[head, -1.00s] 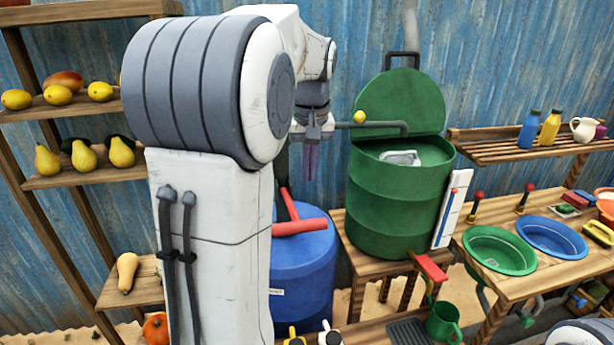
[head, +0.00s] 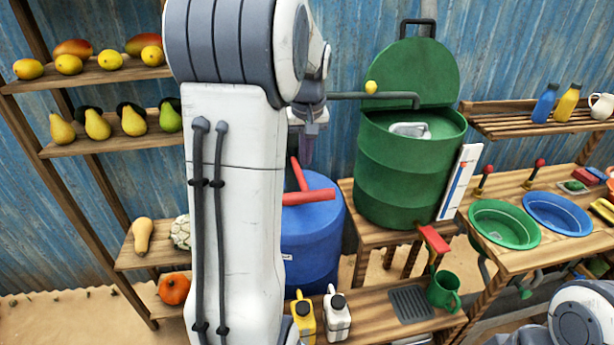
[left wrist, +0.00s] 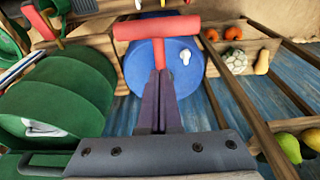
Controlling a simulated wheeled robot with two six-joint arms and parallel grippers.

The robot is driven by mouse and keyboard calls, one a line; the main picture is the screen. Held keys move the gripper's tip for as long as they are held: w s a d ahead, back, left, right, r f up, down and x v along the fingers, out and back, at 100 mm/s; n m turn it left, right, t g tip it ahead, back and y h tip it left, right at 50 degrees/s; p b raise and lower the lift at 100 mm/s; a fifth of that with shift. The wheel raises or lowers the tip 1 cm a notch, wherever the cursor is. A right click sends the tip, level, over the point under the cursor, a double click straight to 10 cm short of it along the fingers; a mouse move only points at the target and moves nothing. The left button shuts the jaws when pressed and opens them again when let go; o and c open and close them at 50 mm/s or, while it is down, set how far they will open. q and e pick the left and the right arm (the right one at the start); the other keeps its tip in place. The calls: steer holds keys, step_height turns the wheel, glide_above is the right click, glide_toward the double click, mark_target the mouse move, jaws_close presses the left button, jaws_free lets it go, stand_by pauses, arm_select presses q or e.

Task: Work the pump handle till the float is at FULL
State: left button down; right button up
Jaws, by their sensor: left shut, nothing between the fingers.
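The red T-shaped pump handle (head: 310,197) stands out over the blue drum (head: 312,238). It also shows in the left wrist view (left wrist: 157,28), beyond the fingertips. My left gripper (head: 307,160) points down above the handle, with its dark fingers (left wrist: 159,78) shut and empty. It looks apart from the crossbar. The green tank (head: 398,180) stands right of the drum, with its lid raised. A white gauge board (head: 458,182) with a blue strip is on the tank's right side; the float's exact level is too small to read. My right gripper is out of view.
A pipe with a yellow ball (head: 371,87) runs to the tank, close to my left arm. A fruit shelf (head: 90,75) stands left. A bench with a green basin (head: 505,226) and blue basin (head: 556,213) is right. Bottles and a green mug (head: 444,291) stand low in front.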

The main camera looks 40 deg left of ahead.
mark_target(306, 190)
arm_select(q)
steer(key=f, duration=0.2)
steer(key=d+f+p, duration=0.1)
steer(key=f, duration=0.1)
steer(key=s+f, duration=0.1)
steer(key=shift+s+d+f, duration=0.1)
steer(key=shift+d+f, duration=0.1)
steer(key=shift+f, duration=0.2)
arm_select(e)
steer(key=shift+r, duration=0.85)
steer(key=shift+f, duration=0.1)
